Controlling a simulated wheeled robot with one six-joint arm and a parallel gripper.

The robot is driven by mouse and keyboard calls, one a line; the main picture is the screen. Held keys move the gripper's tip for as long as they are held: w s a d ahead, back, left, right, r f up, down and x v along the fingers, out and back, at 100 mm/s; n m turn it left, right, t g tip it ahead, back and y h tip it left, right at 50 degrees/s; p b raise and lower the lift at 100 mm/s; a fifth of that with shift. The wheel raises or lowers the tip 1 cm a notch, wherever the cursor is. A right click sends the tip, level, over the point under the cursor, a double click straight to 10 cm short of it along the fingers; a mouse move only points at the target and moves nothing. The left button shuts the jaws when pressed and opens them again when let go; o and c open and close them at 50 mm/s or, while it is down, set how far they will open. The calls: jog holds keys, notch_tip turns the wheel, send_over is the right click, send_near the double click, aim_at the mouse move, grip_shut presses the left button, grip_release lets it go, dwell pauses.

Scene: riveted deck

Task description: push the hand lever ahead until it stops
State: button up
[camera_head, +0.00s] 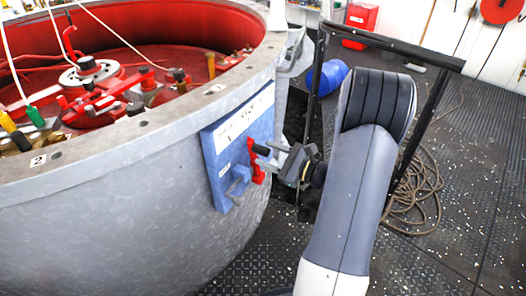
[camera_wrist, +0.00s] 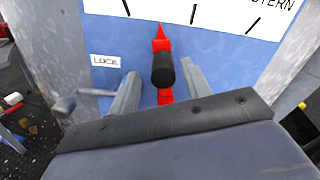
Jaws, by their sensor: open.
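The hand lever (camera_wrist: 165,97) is a red pointed bar with a black knob (camera_wrist: 163,70), mounted on a blue panel (camera_wrist: 105,30). It also shows in the head view as a red bar (camera_head: 257,172) on the panel (camera_head: 222,135), fixed to the side of a large grey drum. My gripper (camera_head: 268,157) is at the panel from the right. In the wrist view its two fingers (camera_wrist: 162,82) are apart, one on each side of the knob. Gaps show beside the knob, so I see no firm grip. The lever's red tip points up toward dark scale marks.
A label reading LOCK (camera_wrist: 105,61) and a grey handle (camera_wrist: 72,101) are left of the lever. The drum (camera_head: 120,210) fills the left. A black frame (camera_head: 395,45) stands behind my arm. Coiled rope (camera_head: 415,195) and a blue object (camera_head: 327,77) lie on the deck.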

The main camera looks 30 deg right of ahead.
jog(key=p+v, duration=0.1)
jog(key=v, duration=0.7)
jog(key=shift+s, duration=0.2)
jog(key=shift+w+f, duration=0.1)
jog(key=b+x, duration=0.2)
jog(key=x, duration=0.8)
jog(key=shift+w+a, duration=0.1)
jog(key=shift+w, duration=0.1)
jog(key=shift+w+r+p, duration=0.2)
jog(key=shift+r+p, duration=0.05)
jog(key=shift+p, duration=0.05)
jog(key=shift+w+d+m, duration=0.15)
jog(key=shift+d+m, duration=0.15)
jog(key=shift+d, duration=0.05)
